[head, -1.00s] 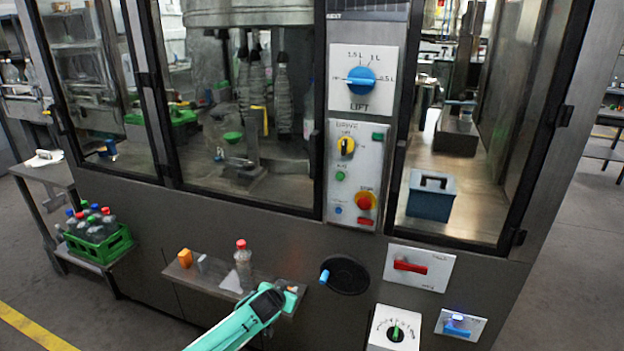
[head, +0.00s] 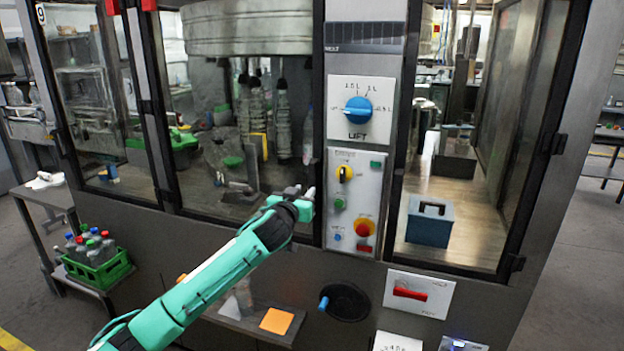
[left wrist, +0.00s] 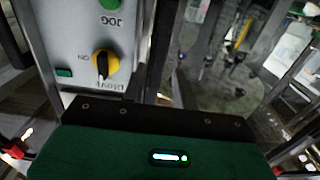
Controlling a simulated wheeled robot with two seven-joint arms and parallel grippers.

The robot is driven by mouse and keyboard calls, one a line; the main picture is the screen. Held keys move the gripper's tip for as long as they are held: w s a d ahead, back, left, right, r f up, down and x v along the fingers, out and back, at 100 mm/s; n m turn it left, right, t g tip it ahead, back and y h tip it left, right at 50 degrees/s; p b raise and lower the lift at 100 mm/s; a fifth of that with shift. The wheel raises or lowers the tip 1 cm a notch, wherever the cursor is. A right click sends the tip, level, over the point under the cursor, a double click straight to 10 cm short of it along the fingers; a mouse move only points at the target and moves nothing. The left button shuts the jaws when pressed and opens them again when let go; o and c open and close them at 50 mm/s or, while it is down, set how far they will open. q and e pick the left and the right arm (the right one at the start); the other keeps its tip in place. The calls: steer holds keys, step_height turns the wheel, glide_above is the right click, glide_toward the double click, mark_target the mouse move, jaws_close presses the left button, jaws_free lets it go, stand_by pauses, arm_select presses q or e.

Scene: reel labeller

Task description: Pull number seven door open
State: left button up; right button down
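The machine has dark-framed glass doors: a narrow left door (head: 90,100), a wide middle door (head: 210,130) and a right door (head: 470,215). A small "9" tag (head: 40,14) is at the upper left; I see no readable seven. My left gripper (head: 302,191) is raised in front of the middle door's lower right corner, beside the control panel (head: 352,215). It looks open, with nothing visible between its fingers. The left wrist view shows the panel's yellow knob (left wrist: 104,64) close ahead, with glass to its right. My right gripper is out of view.
Red parts (head: 148,5) sit at the top between the left doors. A low shelf (head: 250,322) with an orange block (head: 277,320) juts out below my arm. A green bottle crate (head: 98,270) stands at left.

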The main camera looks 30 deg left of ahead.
mark_target(311, 184)
arm_select(q)
steer(key=p+x, duration=0.2)
steer(key=x, duration=0.4)
steer(key=shift+w+r, duration=0.1)
steer(key=shift+w, duration=0.05)
steer(key=shift+w+a, duration=0.1)
steer(key=shift+w, duration=0.5)
jaws_close()
